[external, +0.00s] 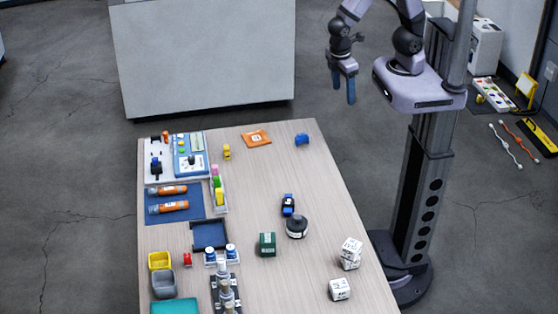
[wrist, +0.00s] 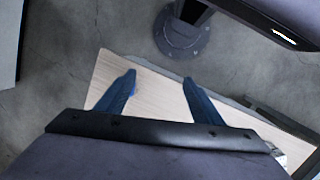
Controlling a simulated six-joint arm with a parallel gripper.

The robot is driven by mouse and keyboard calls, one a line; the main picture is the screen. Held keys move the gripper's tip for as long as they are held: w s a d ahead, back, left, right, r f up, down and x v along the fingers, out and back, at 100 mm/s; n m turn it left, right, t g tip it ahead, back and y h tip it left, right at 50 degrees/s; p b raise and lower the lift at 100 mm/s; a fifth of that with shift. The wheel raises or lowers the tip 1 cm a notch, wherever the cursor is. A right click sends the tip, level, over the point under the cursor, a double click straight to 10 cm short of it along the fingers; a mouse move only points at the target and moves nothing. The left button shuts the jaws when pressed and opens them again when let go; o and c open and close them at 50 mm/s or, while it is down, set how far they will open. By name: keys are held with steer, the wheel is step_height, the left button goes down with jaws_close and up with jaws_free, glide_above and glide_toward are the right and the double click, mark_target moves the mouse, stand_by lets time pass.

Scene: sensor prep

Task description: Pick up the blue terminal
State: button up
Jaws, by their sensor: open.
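A small blue block-like piece (external: 302,139), which looks like the blue terminal, lies alone near the far right edge of the table in the external view. A second piece, blue and black (external: 288,205), sits nearer the table's middle. My gripper (external: 344,90) hangs high above the floor beyond the table's far right corner, pointing down, apart from both pieces. In the wrist view my gripper (wrist: 159,79) has its two blue fingers spread with nothing between them.
The wooden table (external: 265,180) is bare around the blue piece. An orange packet (external: 256,138) and a yellow piece (external: 227,152) lie to its left. A dark round container (external: 297,227), a green box (external: 267,244) and white cubes (external: 340,289) stand nearer. Trays crowd the left side.

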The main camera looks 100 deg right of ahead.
step_height(320, 180, down, 12)
steer(key=w+d+n+g+h+b, duration=0.1)
steer(key=w+d+n+h+b, duration=0.15)
steer(key=n+h+b, duration=0.45)
steer(key=n+t+h+b, duration=0.4)
steer(key=n+h+b, duration=0.15)
steer(key=n, duration=0.35)
glide_toward(303, 138)
steer(key=shift+y, duration=0.45)
steer(key=d, duration=0.2)
steer(key=s+d+f, duration=0.1)
steer(key=d, duration=0.1)
steer(key=shift+d+f+b, duration=0.1)
steer(key=shift+b, duration=0.3)
steer(key=shift+w+f+n+t, duration=0.15)
steer(key=shift+w+n+t, duration=0.25)
steer(key=shift+t, duration=0.1)
steer(key=shift+x, duration=1)
steer(key=shift+d+p, duration=0.55)
steer(key=shift+d, duration=0.1)
steer(key=shift+p+x, duration=0.55)
steer(key=shift+x, duration=1.4)
steer(key=shift+w, duration=0.15)
steer(key=c, duration=1.1)
